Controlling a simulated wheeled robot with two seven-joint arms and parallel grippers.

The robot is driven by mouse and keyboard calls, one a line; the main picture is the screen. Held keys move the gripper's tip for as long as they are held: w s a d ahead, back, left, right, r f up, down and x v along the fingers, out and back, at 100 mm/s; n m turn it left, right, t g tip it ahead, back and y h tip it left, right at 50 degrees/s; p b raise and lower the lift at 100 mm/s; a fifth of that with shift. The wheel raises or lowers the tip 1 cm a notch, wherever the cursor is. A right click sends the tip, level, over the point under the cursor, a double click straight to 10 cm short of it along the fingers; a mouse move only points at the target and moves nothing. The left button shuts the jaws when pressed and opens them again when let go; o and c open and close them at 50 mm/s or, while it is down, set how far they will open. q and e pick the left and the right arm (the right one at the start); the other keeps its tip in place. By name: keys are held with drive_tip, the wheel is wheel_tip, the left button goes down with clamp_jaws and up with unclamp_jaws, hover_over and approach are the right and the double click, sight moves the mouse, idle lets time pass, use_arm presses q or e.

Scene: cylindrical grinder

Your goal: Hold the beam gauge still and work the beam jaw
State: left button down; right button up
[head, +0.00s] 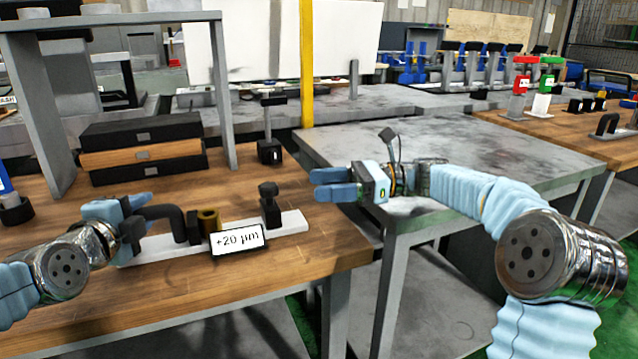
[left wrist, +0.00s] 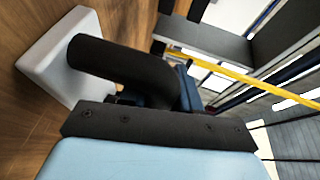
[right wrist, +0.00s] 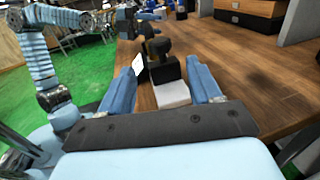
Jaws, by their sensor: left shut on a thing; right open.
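The beam gauge has a white bar (head: 292,223) on the wooden bench. A black bent handle (head: 168,214) rises at its left end, a brass cylinder (head: 209,221) stands mid-bar, and a black jaw with a round knob (head: 270,204) stands near its right end. A "+20 µm" readout (head: 238,240) is in front. My left gripper (head: 132,222) is shut on the handle, which also shows in the left wrist view (left wrist: 115,62). My right gripper (head: 332,184) is open and empty, right of the bar's end. In the right wrist view, the jaw (right wrist: 163,70) appears between its fingers, beyond the tips.
Stacked black and wooden cases (head: 143,155) sit behind the gauge under a grey frame (head: 38,105). A black stand (head: 269,150) is behind the jaw. A grey table (head: 470,160) adjoins on the right. The bench in front of the gauge is clear.

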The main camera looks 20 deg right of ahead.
use_arm(q)
drive_tip(key=c, duration=0.7)
unclamp_jaws()
drive_tip(key=shift+d, duration=0.1)
drive_tip(key=v, duration=1.1)
drive_tip(key=shift+s+r, duration=0.1)
drive_tip(key=shift+s+a, duration=0.2)
drive_tip(key=shift+s, duration=0.2)
